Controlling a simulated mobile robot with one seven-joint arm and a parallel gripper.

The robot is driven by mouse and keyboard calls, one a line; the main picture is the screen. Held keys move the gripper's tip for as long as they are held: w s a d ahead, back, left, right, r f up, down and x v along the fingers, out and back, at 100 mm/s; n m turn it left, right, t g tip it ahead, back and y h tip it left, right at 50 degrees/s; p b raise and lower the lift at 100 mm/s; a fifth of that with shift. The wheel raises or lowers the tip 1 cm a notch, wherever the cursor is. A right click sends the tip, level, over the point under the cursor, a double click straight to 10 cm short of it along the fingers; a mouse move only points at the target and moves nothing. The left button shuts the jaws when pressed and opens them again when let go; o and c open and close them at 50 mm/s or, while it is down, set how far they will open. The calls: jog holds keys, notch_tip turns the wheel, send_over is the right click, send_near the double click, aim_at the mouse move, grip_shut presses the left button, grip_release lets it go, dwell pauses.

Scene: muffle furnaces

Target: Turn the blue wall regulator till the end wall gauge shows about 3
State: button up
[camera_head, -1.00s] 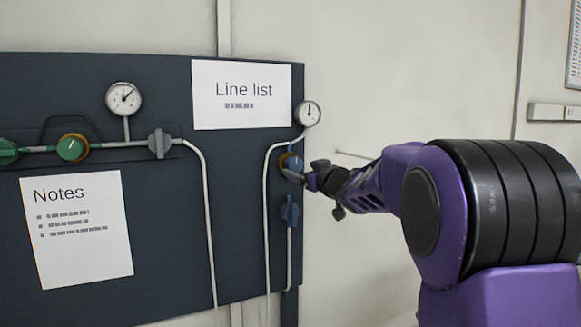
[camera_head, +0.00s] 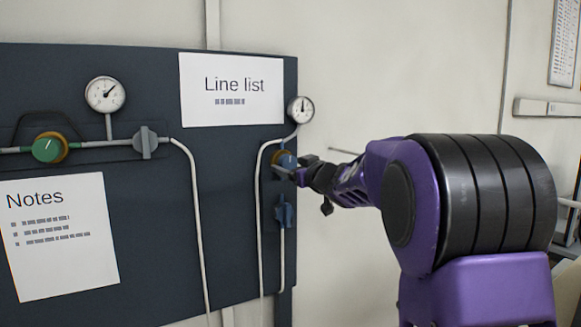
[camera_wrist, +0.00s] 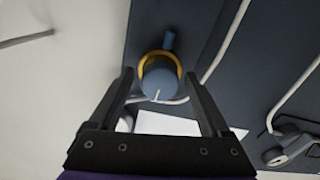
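The blue wall regulator (camera_head: 287,160), a round blue knob with a yellow collar, sits on the right edge of the dark panel. In the wrist view the blue knob (camera_wrist: 160,82) has a white mark on its face. My gripper (camera_wrist: 159,76) is open, with one finger on each side of the knob and visible gaps between. In the head view my gripper (camera_head: 297,172) is at the knob and partly hides it. The end wall gauge (camera_head: 300,109) is just above the regulator. Its needle points roughly up; its numbers are too small to read.
A blue valve handle (camera_head: 285,212) is just below the regulator on the same pipe. Further left are a green knob (camera_head: 49,148), a grey valve handle (camera_head: 146,142) and another gauge (camera_head: 105,94). White pipes run down the panel. Bare wall (camera_head: 400,80) lies to the right.

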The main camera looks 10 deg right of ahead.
jog(key=c, duration=1.2)
jog(key=shift+r, duration=0.1)
jog(key=shift+p, duration=0.35)
jog(key=shift+n, duration=0.3)
jog(key=o, duration=1.4)
